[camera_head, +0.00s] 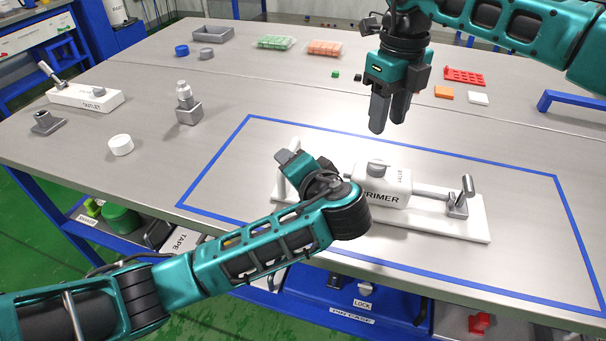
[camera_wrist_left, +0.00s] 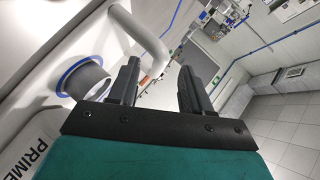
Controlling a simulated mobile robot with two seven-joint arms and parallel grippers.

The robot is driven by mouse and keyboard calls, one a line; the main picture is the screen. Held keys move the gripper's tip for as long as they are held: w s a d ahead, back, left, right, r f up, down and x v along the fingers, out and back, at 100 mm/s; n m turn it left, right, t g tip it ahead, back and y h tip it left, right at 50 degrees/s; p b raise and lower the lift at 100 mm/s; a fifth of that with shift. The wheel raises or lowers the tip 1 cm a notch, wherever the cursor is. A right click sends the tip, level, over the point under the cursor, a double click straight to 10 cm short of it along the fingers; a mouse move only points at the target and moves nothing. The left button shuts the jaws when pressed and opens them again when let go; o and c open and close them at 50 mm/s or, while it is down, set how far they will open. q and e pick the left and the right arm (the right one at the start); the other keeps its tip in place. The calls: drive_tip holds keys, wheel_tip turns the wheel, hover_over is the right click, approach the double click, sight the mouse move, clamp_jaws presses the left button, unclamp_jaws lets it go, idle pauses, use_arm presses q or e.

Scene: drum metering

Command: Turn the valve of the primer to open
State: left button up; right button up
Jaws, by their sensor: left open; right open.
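The primer (camera_head: 384,190) is a white block with dark lettering and a grey cap on a long white base, inside the blue outline. A grey upright lever (camera_head: 465,193) stands at its right end. My left gripper reaches over the primer's left end, and my wrist hides much of that end in the head view. In the left wrist view my left gripper (camera_wrist_left: 160,85) is open. A bent pale grey bar (camera_wrist_left: 142,32) runs down toward the space between its fingers; I cannot tell if they touch. My right gripper (camera_head: 390,115) is open and empty above the table, behind the primer.
The white outlet unit (camera_head: 85,96) stands at the far left. A red rack (camera_head: 464,76) and small coloured blocks lie at the back. The outlined area right of the primer is clear.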

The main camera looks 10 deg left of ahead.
use_arm(q)
drive_tip(key=x, duration=0.6)
clamp_jaws()
idle(0.4)
drive_tip(key=shift+s, duration=0.1)
idle(0.8)
